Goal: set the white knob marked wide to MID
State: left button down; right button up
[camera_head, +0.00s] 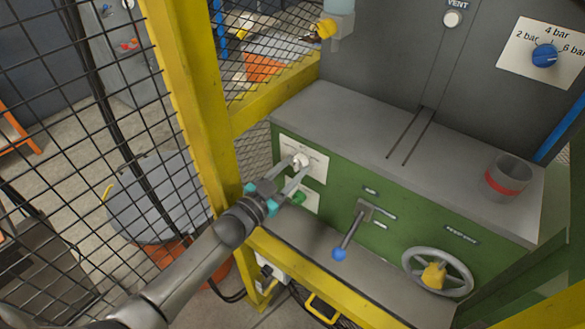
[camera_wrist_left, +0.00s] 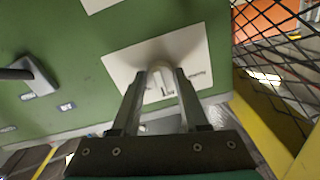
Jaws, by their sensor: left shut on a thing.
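The white knob (camera_head: 300,159) sits on a white label plate (camera_head: 316,168) at the left end of the green machine front. My left gripper (camera_head: 295,168) is shut on the knob, with one finger on each side of it. In the left wrist view the knob (camera_wrist_left: 158,70) shows between the fingertips of my left gripper (camera_wrist_left: 160,78). Part of the plate's lettering is hidden by the fingers, and the rest is too small to read, so I cannot tell which setting the knob points to. My right gripper is not in view.
A green knob (camera_head: 298,197) on a second plate sits just below. A lever with a blue ball (camera_head: 339,254) and a grey handwheel (camera_head: 438,271) are to the right. A yellow guard post (camera_head: 187,90) stands close on the left. A red-banded cup (camera_head: 507,178) stands on the grey top.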

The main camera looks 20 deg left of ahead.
pick_arm(q)
jog(key=shift+c, duration=2.1)
grip_release()
jog(key=shift+s, duration=0.1)
jog(key=p+v, duration=0.1)
jog(key=v, duration=1.4)
jog(key=shift+p, duration=0.35)
jog(key=s+a+f+n+g+y+b, duration=0.1)
jog(key=s+a+f+n+g+y, duration=0.2)
jog(key=f, duration=0.9)
jog(key=s+f+g+y, duration=0.25)
jog(key=s+f, duration=0.25)
jog(key=f, duration=0.6)
jog(key=s+d+f+g, duration=0.2)
jog(key=s+f+g, duration=0.3)
jog(key=s+f, duration=0.3)
jog(key=s+d+f+n+g+b, duration=0.1)
jog(key=s+d+f+g, duration=0.1)
jog(key=s+f+g, duration=0.3)
jog(key=s+f, duration=0.4)
jog(key=s, duration=0.7)
jog(key=shift+s+d+y+b, duration=0.2)
jog(key=shift+s+y+b, duration=0.05)
jog(key=shift+y+b, duration=0.1)
